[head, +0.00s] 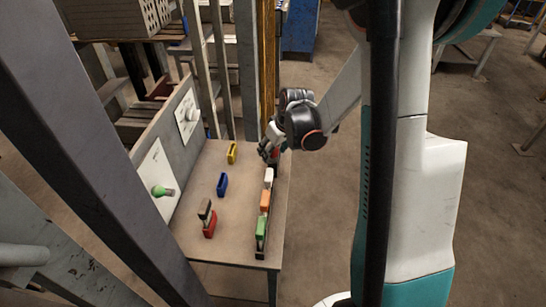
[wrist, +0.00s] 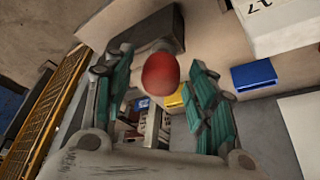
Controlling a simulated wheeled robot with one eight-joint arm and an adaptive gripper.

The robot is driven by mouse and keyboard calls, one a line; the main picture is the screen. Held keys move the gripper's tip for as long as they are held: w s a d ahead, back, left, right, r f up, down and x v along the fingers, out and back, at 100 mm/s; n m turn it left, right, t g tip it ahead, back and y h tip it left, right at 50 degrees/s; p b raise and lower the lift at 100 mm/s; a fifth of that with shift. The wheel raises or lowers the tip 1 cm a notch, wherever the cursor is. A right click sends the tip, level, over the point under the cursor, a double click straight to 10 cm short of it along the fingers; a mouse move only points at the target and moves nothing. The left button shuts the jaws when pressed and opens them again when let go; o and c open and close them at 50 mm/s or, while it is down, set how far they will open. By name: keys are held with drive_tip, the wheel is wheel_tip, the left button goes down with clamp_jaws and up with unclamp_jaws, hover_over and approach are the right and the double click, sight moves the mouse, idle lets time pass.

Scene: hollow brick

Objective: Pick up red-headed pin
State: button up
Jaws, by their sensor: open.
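The red-headed pin shows in the wrist view as a round red head (wrist: 160,75) on a pale stem, in front of a dark block. In the wrist view the head appears between the two teal-padded fingers of my gripper (wrist: 162,85). The fingers are apart, with a gap visible on both sides of the head. How far the head lies beyond the fingertips I cannot tell. In the head view my gripper (head: 268,150) is at the far right edge of the small table and hides most of the pin.
The table (head: 195,190) bears yellow (head: 232,152), blue (head: 222,184) and red (head: 209,229) hollow bricks. White (head: 268,177), orange (head: 264,200) and green (head: 260,230) pieces line its right edge. A yellow post (head: 268,70) stands behind.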

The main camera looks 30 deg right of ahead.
drive_tip(key=c, duration=1.1)
drive_tip(key=shift+c, duration=0.2)
